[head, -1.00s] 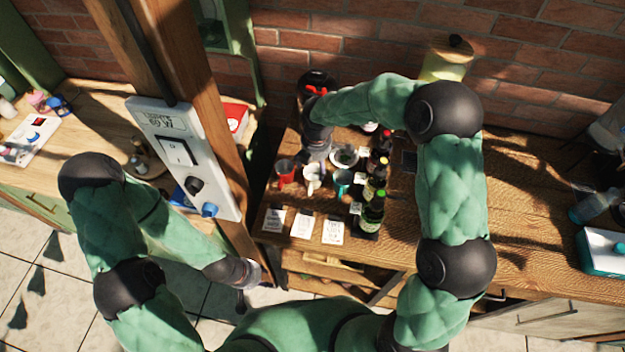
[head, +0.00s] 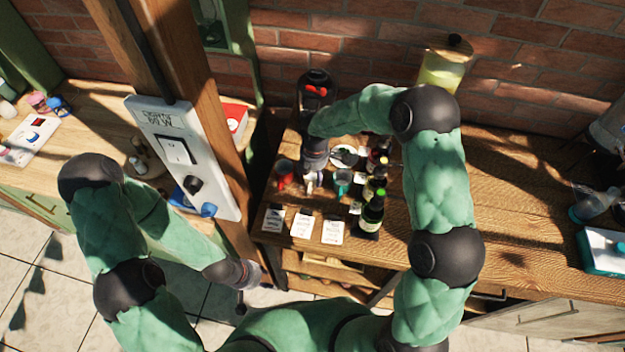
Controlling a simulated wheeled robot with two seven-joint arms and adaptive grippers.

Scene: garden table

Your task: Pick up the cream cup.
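The cream cup (head: 310,187) stands on the wooden table between a red cup (head: 284,172) and a teal cup (head: 342,184). My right gripper (head: 313,178) is right over the cream cup and hides most of it. Its fingers are too small and covered to tell whether they are open or touch the cup. My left gripper (head: 241,300) hangs low at the left, in front of the table and far from the cups. Its fingers are too small to judge.
Several dark bottles (head: 371,212) stand close right of the cups. A bowl (head: 344,155) is behind them. Three white cards (head: 301,224) lie along the front. A wooden post with a switch panel (head: 178,150) stands left. The table's right part is mostly clear.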

